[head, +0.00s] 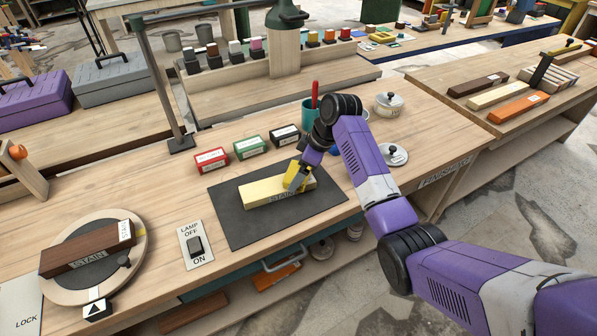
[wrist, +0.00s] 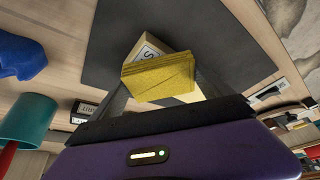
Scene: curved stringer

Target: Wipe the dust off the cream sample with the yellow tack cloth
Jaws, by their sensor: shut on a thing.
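The cream sample (head: 262,193) is a pale block lying on a dark grey mat (head: 240,228) in the middle of the bench. It also shows in the wrist view (wrist: 145,42), with a white label near its end, partly covered by the cloth. The yellow tack cloth (head: 291,181) is a folded pad, seen large in the wrist view (wrist: 158,78). My gripper (head: 299,174) is shut on the cloth, over the right part of the sample. I cannot tell whether the cloth touches the sample. Dust is too fine to make out.
Red (head: 211,160), green (head: 249,147) and black (head: 286,134) boxes stand behind the mat. A teal cup (head: 308,114) and a lidded pot (head: 388,104) are behind my arm. A lamp switch (head: 195,246) and a turntable (head: 67,292) bearing a brown sample (head: 88,249) are at left.

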